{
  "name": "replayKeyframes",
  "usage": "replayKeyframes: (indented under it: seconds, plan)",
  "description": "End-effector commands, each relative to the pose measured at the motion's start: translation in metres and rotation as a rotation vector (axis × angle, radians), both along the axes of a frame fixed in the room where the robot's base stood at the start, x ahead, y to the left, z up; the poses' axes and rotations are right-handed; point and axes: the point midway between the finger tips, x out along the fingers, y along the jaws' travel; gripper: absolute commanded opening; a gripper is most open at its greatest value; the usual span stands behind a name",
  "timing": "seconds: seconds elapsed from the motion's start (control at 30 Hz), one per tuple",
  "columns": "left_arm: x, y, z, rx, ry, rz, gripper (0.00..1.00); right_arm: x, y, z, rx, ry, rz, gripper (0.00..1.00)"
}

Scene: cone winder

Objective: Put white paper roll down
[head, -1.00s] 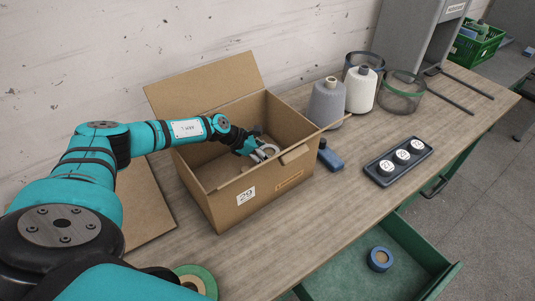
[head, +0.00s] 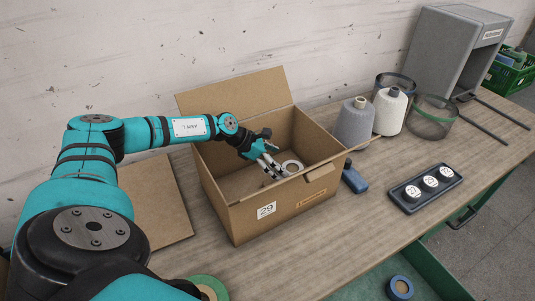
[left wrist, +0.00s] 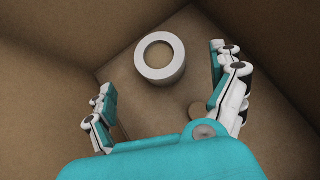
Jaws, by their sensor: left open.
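The white paper roll (head: 298,171) is a short white ring inside the open cardboard box (head: 232,213). In the left wrist view the roll (left wrist: 160,76) rests on the box floor with its hole facing up. My left gripper (head: 272,166) reaches down into the box, just left of the roll in the head view. Its two fingers are spread and empty, and the wrist view shows the roll beyond the fingertips, apart from them. A small brown round spot or piece shows near the right finger in the wrist view. My right gripper is not in view.
The box walls and raised back flap (head: 235,98) surround the gripper. Grey (head: 354,124) and white (head: 390,113) yarn cones, a blue object (head: 355,180) and a dark tray (head: 425,201) stand to the right. A green-rimmed roll (head: 213,283) lies in front.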

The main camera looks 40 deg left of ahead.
Motion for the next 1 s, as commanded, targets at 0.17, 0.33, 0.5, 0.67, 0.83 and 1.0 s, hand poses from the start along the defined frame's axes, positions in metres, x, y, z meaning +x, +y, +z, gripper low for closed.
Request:
replayKeyframes:
  seconds: [0.17, 0.33, 0.5, 0.67, 0.83, 1.0]
  plan:
    - [-0.018, 0.016, 0.021, 0.001, 0.000, 0.001, 0.94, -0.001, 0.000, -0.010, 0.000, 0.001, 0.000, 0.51]
    - [-0.026, 0.023, 0.034, 0.000, 0.000, 0.000, 0.94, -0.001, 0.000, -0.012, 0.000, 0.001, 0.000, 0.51]
    - [-0.028, 0.024, 0.037, 0.000, 0.000, -0.001, 0.94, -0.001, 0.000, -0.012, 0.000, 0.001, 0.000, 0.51]
    - [-0.028, 0.024, 0.037, 0.000, 0.000, -0.001, 0.94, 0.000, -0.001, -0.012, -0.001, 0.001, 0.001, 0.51]
    - [-0.028, 0.024, 0.037, 0.000, 0.000, -0.001, 0.94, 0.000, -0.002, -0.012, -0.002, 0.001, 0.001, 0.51]
    - [-0.028, 0.024, 0.037, -0.001, 0.000, -0.001, 0.94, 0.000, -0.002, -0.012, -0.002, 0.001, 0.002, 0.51]
